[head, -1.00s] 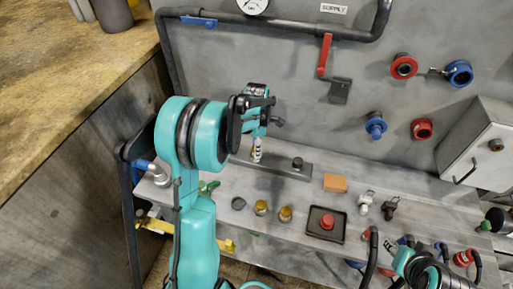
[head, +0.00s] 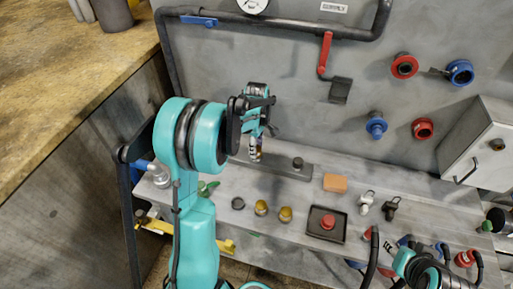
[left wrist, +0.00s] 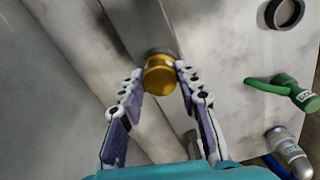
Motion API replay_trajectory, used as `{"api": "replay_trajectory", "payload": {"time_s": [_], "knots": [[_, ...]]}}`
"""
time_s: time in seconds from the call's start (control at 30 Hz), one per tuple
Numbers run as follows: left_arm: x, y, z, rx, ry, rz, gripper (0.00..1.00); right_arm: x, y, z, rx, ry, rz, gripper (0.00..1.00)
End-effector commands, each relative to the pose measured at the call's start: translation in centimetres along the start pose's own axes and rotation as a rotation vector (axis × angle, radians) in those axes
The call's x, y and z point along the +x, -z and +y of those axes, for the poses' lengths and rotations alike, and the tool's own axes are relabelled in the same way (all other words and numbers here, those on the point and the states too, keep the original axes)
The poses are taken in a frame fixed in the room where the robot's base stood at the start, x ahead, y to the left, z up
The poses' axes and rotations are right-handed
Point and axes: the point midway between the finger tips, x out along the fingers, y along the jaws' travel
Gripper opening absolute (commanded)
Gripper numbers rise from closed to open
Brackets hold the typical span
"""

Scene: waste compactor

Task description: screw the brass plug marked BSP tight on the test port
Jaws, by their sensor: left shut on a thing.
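My left gripper (head: 255,152) is at the left end of the grey plate (head: 282,163) on the bench. In the left wrist view its fingertips are shut on a brass plug (left wrist: 159,77), one on each side. A dark round collar (left wrist: 158,52) shows right behind the plug; I cannot tell how far the plug is screwed on. No BSP marking is legible. Two other brass plugs (head: 261,208) (head: 285,214) stand on the bench front. My right gripper (head: 441,250) shows small and partly hidden at the lower right; its jaws are unclear.
A dark ring (head: 238,203) lies left of the loose plugs. A black tray (head: 313,233) with a red knob, an orange block (head: 335,182) and small fittings (head: 365,203) stand to the right. A green-handled part (left wrist: 295,95) shows near my left gripper. The wall rises behind.

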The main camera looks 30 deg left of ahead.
Motion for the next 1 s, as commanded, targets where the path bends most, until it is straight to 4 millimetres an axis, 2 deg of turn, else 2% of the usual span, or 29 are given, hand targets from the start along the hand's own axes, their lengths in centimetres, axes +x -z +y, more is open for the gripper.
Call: {"api": "replay_trajectory", "payload": {"time_s": [0.1, 0.2, 0.43, 0.47, 0.53, 1.0], "knots": [[0.04, 0.00, 0.00, 0.155, 0.000, 0.000, 0.03, 0.13, -0.10, 0.00, 0.000, 0.000, 0.000, 0.39], [0.02, 0.00, 0.01, 0.227, 0.000, 0.000, 0.03, 0.15, -0.11, 0.00, 0.000, 0.000, 0.000, 0.39], [0.00, 0.00, 0.01, 0.241, 0.000, 0.000, 0.03, 0.14, -0.10, 0.00, 0.000, 0.000, 0.000, 0.39], [0.00, 0.00, 0.01, 0.241, 0.000, 0.000, 0.38, 0.14, -0.10, 0.00, 0.000, 0.000, 0.000, 0.39], [0.00, 0.00, 0.01, 0.240, 0.000, 0.000, 0.56, 0.14, -0.10, 0.00, 0.000, 0.000, 0.000, 0.39], [0.02, 0.00, 0.00, 0.238, 0.000, 0.000, 0.54, 0.14, -0.10, 0.00, 0.000, 0.000, 0.000, 0.39]]}}
